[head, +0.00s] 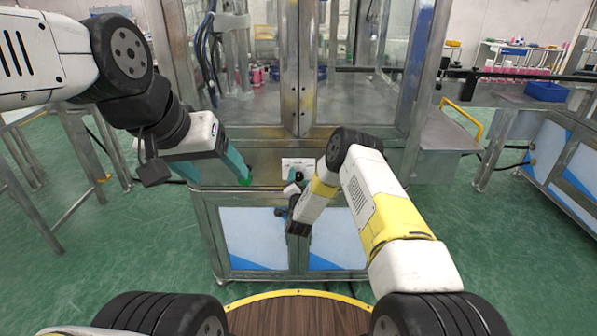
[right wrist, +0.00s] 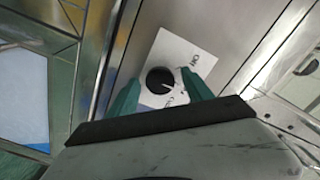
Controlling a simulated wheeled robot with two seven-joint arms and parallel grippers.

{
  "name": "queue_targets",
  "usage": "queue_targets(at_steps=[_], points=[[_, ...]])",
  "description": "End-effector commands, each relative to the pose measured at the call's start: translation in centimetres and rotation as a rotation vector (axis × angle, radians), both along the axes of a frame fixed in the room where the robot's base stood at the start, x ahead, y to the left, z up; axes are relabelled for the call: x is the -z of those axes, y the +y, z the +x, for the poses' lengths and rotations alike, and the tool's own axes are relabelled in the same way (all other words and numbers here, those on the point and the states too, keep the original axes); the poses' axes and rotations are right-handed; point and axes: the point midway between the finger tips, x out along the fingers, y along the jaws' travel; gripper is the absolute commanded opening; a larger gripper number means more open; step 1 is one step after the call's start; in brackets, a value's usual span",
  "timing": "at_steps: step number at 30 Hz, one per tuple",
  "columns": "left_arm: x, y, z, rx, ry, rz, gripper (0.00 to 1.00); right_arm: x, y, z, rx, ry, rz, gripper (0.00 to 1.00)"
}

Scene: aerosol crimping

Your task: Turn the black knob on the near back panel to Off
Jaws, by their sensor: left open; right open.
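The black knob (right wrist: 160,80) sits on a white label plate (right wrist: 192,52) on a metal panel in the right wrist view. Lettering shows at the plate's upper right and lower edge; the lower word is partly hidden. A small light mark on the knob points roughly right. My right gripper (head: 292,178) is at the panel, open, its teal fingers on either side of the knob in the right wrist view. I cannot tell whether they touch it. In the head view the white plate (head: 298,162) shows above the right gripper. My left gripper (head: 240,172) is open and empty, left of the plate.
The panel belongs to a metal-framed machine (head: 304,60) with clear panes and blue-and-white lower doors (head: 252,236). A metal table (head: 62,205) stands left. A bench with a blue bin (head: 546,91) stands right.

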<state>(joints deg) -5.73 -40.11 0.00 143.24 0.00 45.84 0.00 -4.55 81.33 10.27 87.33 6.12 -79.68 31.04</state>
Motion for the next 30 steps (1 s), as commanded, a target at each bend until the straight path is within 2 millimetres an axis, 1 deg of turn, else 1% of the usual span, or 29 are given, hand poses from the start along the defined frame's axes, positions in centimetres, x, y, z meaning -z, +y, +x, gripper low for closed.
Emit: queue_targets(at_steps=[3, 4, 8, 9, 11, 12, 13, 23, 30], points=[[0.00, 0.00, 0.00, 0.000, 0.000, 0.000, 0.71, 0.01, 0.00, -0.02, 0.000, 0.000, 0.000, 0.59], [0.00, 0.00, 0.00, 0.000, 0.000, 0.000, 0.71, 0.01, 0.00, -0.02, 0.000, 0.000, 0.000, 0.57], [0.00, 0.00, 0.00, 0.000, 0.000, 0.000, 0.71, 0.01, 0.01, -0.03, 0.000, 0.000, 0.000, 0.32], [0.00, 0.00, 0.00, 0.000, 0.000, 0.000, 0.71, 0.01, 0.01, -0.03, 0.000, 0.000, 0.000, 0.24], [0.00, 0.00, 0.00, 0.000, 0.000, 0.000, 0.71, 0.00, 0.00, -0.03, 0.000, 0.000, 0.000, 0.12], [0.00, 0.00, 0.00, 0.000, 0.000, 0.000, 0.71, 0.01, -0.01, -0.03, 0.000, 0.000, 0.000, 0.04], [0.00, 0.00, 0.00, 0.000, 0.000, 0.000, 0.71, 0.01, -0.01, -0.03, 0.000, 0.000, 0.000, 0.00], [0.00, 0.00, 0.00, 0.000, 0.000, 0.000, 0.71, 0.02, -0.03, -0.04, 0.000, 0.000, -0.049, 0.00], [0.00, 0.00, 0.00, 0.000, 0.000, 0.000, 0.71, 0.02, 0.04, -0.06, -0.001, 0.001, -0.197, 0.00]])
